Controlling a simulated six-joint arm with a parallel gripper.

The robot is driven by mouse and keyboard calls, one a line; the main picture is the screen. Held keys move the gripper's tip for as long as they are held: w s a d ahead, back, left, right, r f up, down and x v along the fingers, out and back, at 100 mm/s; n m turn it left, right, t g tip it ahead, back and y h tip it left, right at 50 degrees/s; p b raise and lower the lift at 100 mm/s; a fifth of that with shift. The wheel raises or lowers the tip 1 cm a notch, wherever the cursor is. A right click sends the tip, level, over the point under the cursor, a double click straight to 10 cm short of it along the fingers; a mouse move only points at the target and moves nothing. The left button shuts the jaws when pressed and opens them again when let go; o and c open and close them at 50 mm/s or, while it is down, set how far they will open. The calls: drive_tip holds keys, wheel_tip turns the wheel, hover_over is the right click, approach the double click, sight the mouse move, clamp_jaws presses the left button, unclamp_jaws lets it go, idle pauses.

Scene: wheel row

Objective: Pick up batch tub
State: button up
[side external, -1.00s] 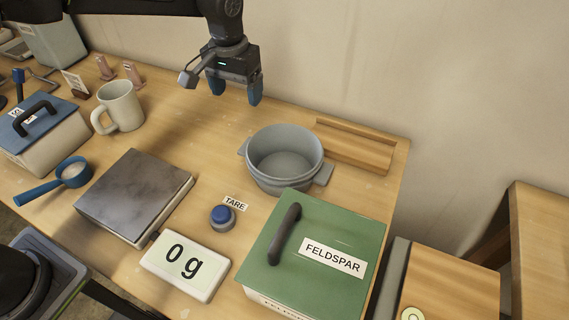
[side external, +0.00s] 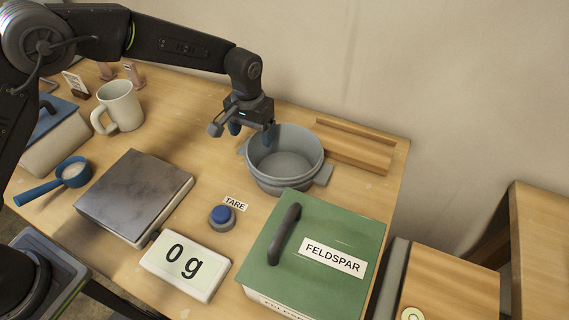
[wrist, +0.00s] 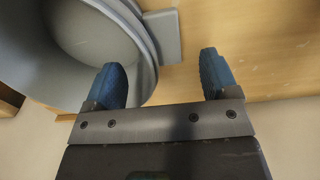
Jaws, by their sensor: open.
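The batch tub (side external: 286,158) is a round grey tub with side tabs, standing upright and empty on the wooden table, behind the green box. In the wrist view the tub (wrist: 141,35) fills the upper left, with one tab (wrist: 163,36) to its right. My gripper (side external: 253,133) is open and empty at the tub's back left rim. In the wrist view my gripper's blue fingers (wrist: 163,75) are apart; the left one overlaps the tub's wall and the right one is over bare table. I cannot tell whether a finger touches the tub.
A green FELDSPAR box (side external: 330,240) stands close in front of the tub. A wooden block (side external: 352,150) lies behind it at right. A blue TARE button (side external: 222,215), a scale plate (side external: 135,193), a 0 g display (side external: 185,264) and a mug (side external: 120,106) are leftward.

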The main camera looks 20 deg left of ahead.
sight(254, 144)
wheel_tip(254, 144, down, 4)
drive_tip(key=shift+d+f, duration=0.1)
drive_tip(key=shift+w, duration=0.1)
drive_tip(key=c, duration=1.2)
